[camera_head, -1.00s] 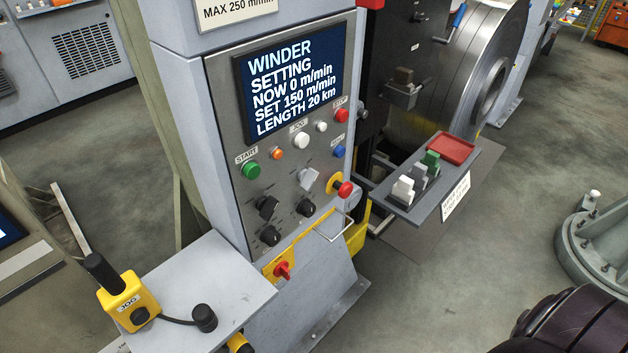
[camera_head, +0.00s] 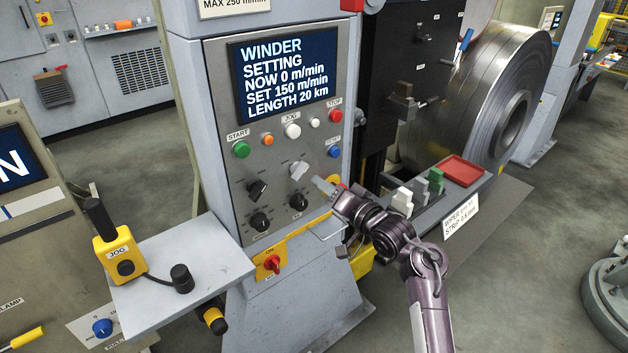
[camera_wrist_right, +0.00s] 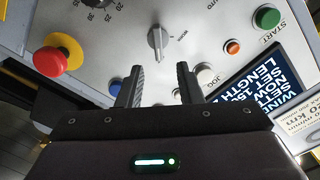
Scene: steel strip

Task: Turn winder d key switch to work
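The winder panel (camera_head: 225,120) has a screen (camera_head: 285,78) reading WINDER SETTING, NOW 0 m/min. A light grey switch handle (camera_head: 299,170) sits below the white JOG button. It also shows as a silver handle (camera_wrist_right: 157,38) in the right wrist view, lined up roughly with the gap between my fingers. The small lettering around it is hard to read. My right gripper (camera_head: 322,184) is just right of the handle in the head view. In the right wrist view my right gripper (camera_wrist_right: 160,70) is open and empty, its fingertips short of the handle. My left gripper is out of view.
A red stop button on yellow (camera_wrist_right: 58,55) is close to the gripper. A black selector (camera_head: 257,188) and black dials (camera_head: 299,202) are nearby. A shelf with a red tray (camera_head: 463,171) is right of the panel; a side table (camera_head: 215,262) juts out left.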

